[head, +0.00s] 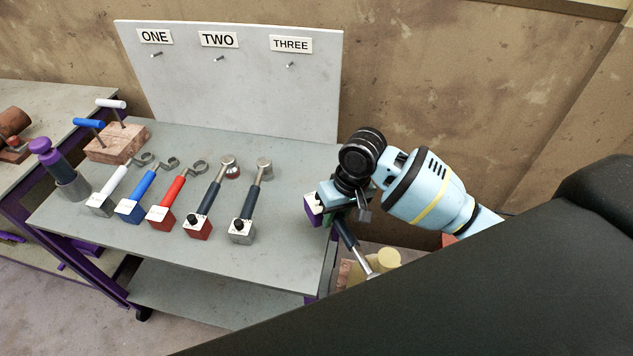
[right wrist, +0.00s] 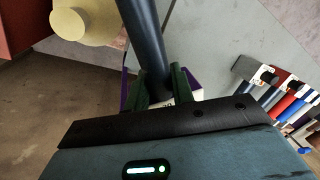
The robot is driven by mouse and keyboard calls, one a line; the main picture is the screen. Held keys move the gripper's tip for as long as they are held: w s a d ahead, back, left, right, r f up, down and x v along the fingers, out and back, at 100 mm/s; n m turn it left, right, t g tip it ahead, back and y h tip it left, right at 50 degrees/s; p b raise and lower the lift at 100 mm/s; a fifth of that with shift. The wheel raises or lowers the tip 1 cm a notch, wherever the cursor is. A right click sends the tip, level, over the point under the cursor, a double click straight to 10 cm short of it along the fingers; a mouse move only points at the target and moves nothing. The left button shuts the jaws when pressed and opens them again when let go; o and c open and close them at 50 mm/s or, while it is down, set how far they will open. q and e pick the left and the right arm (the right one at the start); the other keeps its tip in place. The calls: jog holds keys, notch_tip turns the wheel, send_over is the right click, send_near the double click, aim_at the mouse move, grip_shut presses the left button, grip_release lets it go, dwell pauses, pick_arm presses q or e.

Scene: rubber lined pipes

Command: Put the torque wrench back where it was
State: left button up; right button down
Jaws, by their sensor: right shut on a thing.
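My right gripper (head: 338,212) is at the right edge of the grey table (head: 290,262), shut on the dark blue handle of a wrench (head: 346,234). The wrench's metal shaft slants down to the right, past the table edge, and its far end is cut off by a black shape. In the right wrist view the dark handle (right wrist: 144,40) stands between the green fingers (right wrist: 160,88). My left gripper is out of view.
Two dark-handled wrenches rest in a red block (head: 197,228) and a grey block (head: 241,233). White, blue and red hooked tools stand left of them. A white board (head: 245,80) with pegs labelled ONE, TWO, THREE is behind. A cream round thing (head: 388,258) is beside the shaft.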

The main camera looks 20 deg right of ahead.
jog(key=shift+w+a+r+n, duration=0.1)
jog(key=shift+w+a+n, duration=0.05)
jog(key=shift+a+n, duration=0.4)
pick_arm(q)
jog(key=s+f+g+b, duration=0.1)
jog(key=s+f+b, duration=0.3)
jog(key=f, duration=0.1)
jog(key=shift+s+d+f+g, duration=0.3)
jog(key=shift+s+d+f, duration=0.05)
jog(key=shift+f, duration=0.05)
pick_arm(e)
jog(key=w+a+r+n+g+h, duration=0.1)
jog(key=w+a+r+n+h, duration=0.1)
jog(key=n, duration=1.1)
jog(key=w+a+r+n+h, duration=0.2)
jog(key=a+n, duration=0.3)
jog(key=n, duration=0.9)
jog(key=shift+r+g, duration=0.4)
jog(key=shift+r, duration=0.15)
jog(key=shift+w, duration=0.1)
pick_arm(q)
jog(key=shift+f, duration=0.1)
pick_arm(e)
notch_tip(320, 180, down, 10)
jog(key=shift+r, duration=0.15)
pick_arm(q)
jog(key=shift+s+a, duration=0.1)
pick_arm(e)
jog(key=shift+f, duration=0.2)
